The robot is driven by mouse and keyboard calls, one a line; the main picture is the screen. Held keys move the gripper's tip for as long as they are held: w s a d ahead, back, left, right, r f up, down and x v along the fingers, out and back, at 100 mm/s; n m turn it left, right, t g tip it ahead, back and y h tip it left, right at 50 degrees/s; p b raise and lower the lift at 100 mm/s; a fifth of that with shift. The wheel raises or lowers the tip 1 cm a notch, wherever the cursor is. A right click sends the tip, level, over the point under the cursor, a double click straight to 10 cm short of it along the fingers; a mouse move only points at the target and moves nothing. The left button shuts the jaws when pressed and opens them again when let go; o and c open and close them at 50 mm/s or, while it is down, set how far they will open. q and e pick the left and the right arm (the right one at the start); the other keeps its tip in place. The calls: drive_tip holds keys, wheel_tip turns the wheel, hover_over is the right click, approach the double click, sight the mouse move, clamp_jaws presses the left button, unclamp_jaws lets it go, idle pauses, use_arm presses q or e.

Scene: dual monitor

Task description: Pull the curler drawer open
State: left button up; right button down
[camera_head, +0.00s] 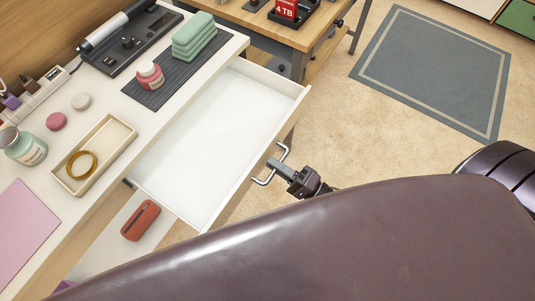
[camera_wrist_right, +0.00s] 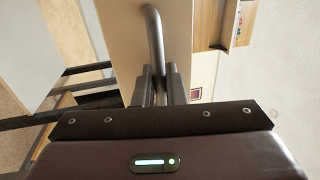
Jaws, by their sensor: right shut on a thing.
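The drawer (camera_head: 215,135) is pulled well out of the white-topped desk in the head view. Its white inside is bare. A curved metal handle (camera_head: 284,151) is fixed on its front. My right gripper (camera_head: 278,166) is shut on the handle, and the wrist view shows the handle (camera_wrist_right: 153,40) between its two fingers (camera_wrist_right: 161,82). A curler (camera_head: 104,33) lies in a dark holder at the back of the desktop. My left gripper is not in view.
A red case (camera_head: 140,220) lies on a lower shelf. A wooden table (camera_head: 283,31) stands behind the drawer. Open floor with a rug (camera_head: 420,75) lies right.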

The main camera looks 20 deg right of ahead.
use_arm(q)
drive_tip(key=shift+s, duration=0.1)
use_arm(e)
drive_tip(key=shift+s, duration=0.15)
drive_tip(key=c, duration=1.6)
unclamp_jaws()
drive_tip(key=shift+c, duration=0.2)
drive_tip(key=shift+s+d, duration=0.1)
drive_tip(key=shift+d, duration=0.05)
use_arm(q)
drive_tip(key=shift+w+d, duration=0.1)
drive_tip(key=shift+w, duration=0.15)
use_arm(e)
drive_tip(key=v, duration=0.7)
drive_tip(key=shift+s+d, duration=0.2)
drive_tip(key=shift+f, duration=0.1)
